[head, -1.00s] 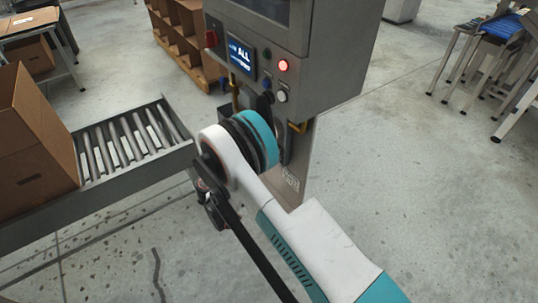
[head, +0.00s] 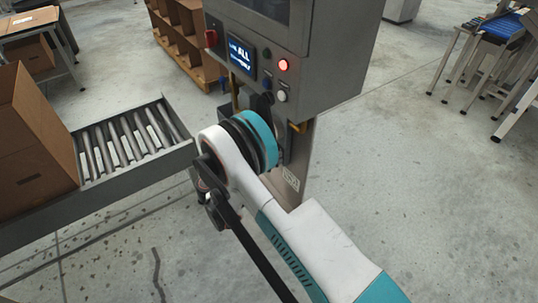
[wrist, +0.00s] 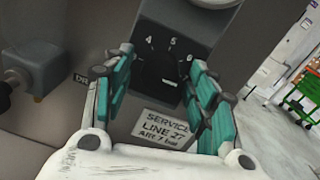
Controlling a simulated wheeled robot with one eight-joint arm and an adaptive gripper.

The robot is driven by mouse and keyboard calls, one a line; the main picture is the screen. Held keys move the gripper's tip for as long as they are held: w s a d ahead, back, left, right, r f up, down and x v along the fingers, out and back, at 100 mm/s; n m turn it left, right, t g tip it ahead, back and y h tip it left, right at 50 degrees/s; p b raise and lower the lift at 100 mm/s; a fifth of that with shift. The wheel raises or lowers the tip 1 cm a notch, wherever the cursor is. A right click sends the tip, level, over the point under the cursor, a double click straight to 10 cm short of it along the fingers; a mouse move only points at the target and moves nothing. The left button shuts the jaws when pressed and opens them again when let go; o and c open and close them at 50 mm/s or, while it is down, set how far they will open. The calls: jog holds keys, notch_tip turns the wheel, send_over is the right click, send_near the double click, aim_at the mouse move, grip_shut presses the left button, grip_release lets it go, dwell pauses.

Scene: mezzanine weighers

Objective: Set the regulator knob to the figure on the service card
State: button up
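In the wrist view, my gripper (wrist: 162,58) is open, its two teal-padded fingers on either side of a dark dial plate (wrist: 150,68) with white figures 4, 5 and 6. A pale mark shows low on the dark area between the fingers. I cannot make out the knob's outline or its setting, nor whether the fingers touch it. The service card (wrist: 160,127) sits below the plate, partly covered by a finger; it reads "SERVICE LINE 27 AIR 7 bar". In the head view, my arm hides the gripper and dial in front of the grey machine cabinet (head: 335,70).
A grey box (wrist: 40,65) with a yellow tip stands left of the fingers. The cabinet carries a lit screen (head: 241,57), a red lamp (head: 283,65) and a red knob (head: 211,38). A roller conveyor (head: 125,140) with a cardboard box (head: 35,140) is at left.

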jog(key=v, duration=1.2)
dwell(0.3)
jog(key=shift+r, duration=0.1)
